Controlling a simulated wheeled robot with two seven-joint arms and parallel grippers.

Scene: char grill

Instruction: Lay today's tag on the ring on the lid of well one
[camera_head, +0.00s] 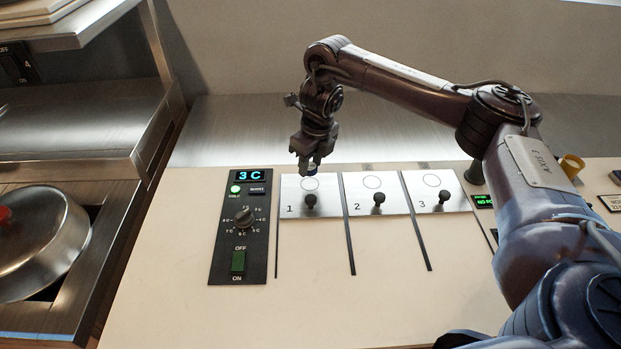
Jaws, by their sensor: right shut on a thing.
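The lid of well one (296,207) is a steel plate marked 1, with a dark knob (310,201) near its front. My right gripper (312,168) points down over the back part of this lid. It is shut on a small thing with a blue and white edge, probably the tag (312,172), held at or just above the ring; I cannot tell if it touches. My left gripper is not in view.
The lids of well two (361,207) and well three (424,204) lie to the right, each with a bare ring and a knob. A control panel (240,265) reading 3 C stands left. A domed pot lid (40,245) is far left. The front counter (180,300) is clear.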

